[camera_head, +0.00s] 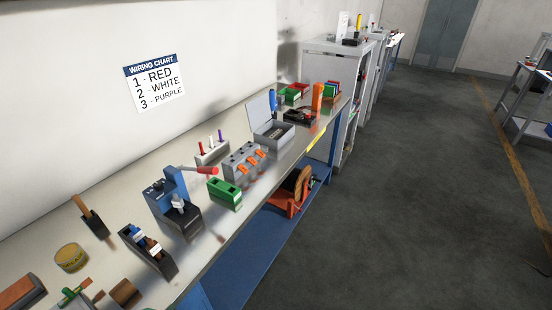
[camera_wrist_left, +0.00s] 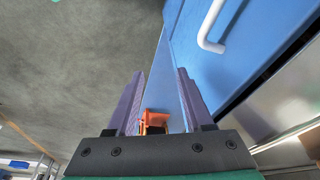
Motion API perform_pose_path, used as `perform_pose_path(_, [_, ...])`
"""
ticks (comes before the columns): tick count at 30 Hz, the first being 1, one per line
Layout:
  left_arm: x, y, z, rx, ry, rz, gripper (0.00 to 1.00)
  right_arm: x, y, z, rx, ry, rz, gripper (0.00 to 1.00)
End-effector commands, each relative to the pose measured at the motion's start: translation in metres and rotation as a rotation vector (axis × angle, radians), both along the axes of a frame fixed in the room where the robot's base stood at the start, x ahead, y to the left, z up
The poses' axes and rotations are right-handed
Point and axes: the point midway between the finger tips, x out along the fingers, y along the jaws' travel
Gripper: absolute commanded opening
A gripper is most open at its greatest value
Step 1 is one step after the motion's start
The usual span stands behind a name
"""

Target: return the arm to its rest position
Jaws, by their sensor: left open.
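My left gripper (camera_wrist_left: 160,105) shows in the left wrist view, its two purple-grey fingers apart with nothing held between them. Beyond the fingers are the blue side of the workbench (camera_wrist_left: 210,45) with a white handle (camera_wrist_left: 209,35), and an orange object (camera_wrist_left: 152,120) seen low between the fingers. Neither of my arms shows in the head view. My right gripper is in no view.
The workbench (camera_head: 185,282) holds a blue and black tool (camera_head: 170,205), a green block (camera_head: 224,194), a grey box with orange levers (camera_head: 244,162) and an open grey case (camera_head: 272,133). A wiring chart (camera_head: 155,83) hangs on the wall. The floor (camera_head: 420,190) is clear.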

Motion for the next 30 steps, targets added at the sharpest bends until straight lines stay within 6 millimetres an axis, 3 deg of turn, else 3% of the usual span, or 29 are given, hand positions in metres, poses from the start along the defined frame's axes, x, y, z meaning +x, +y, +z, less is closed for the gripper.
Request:
perform_pose_path(5, [-0.018, 0.001, -0.083, 0.003, 0.046, -0.008, 0.52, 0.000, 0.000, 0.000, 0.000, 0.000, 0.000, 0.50])
perform_pose_path(8, [-0.046, 0.005, -0.143, 0.007, 0.079, -0.015, 0.52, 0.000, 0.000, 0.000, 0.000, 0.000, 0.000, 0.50])
perform_pose_path(12, [-0.114, 0.015, -0.221, 0.014, 0.128, -0.027, 0.52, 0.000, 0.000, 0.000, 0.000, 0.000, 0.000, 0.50])
perform_pose_path(15, [-0.161, 0.024, -0.250, 0.018, 0.153, -0.033, 0.52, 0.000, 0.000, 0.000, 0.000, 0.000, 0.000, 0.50])
perform_pose_path(18, [-0.191, 0.030, -0.262, 0.019, 0.165, -0.038, 0.52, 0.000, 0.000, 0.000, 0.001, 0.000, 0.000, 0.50])
perform_pose_path(20, [-0.199, 0.032, -0.265, 0.020, 0.168, -0.039, 0.52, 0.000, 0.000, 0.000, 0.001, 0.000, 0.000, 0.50])
perform_pose_path(30, [-0.201, 0.032, -0.265, 0.020, 0.169, -0.039, 0.52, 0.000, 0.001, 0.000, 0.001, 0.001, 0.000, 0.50])
